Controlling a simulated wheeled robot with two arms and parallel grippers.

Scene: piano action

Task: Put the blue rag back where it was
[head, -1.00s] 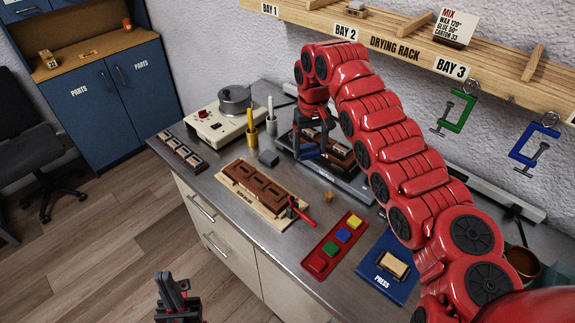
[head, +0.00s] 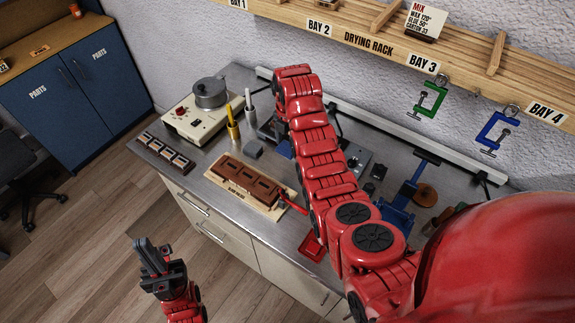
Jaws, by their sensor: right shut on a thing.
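A small patch of blue, which looks like the blue rag (head: 284,149), shows at my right gripper, beside the red arm. Most of it is hidden. My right gripper (head: 272,130) is shut on it, low over the back of the bench, right of the grey block; I cannot tell whether the rag touches the bench. My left gripper (head: 152,262) is in front of the bench, over the floor, away from the rag. Its dark fingers point up and look empty, but their gap is unclear.
The hot plate with a pot (head: 209,94), the yellow tool in its holder (head: 233,127) and the grey block (head: 252,149) stand left of my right gripper. A brown part on a wooden board (head: 245,187) lies in front. The drying rack (head: 370,42) runs above along the wall.

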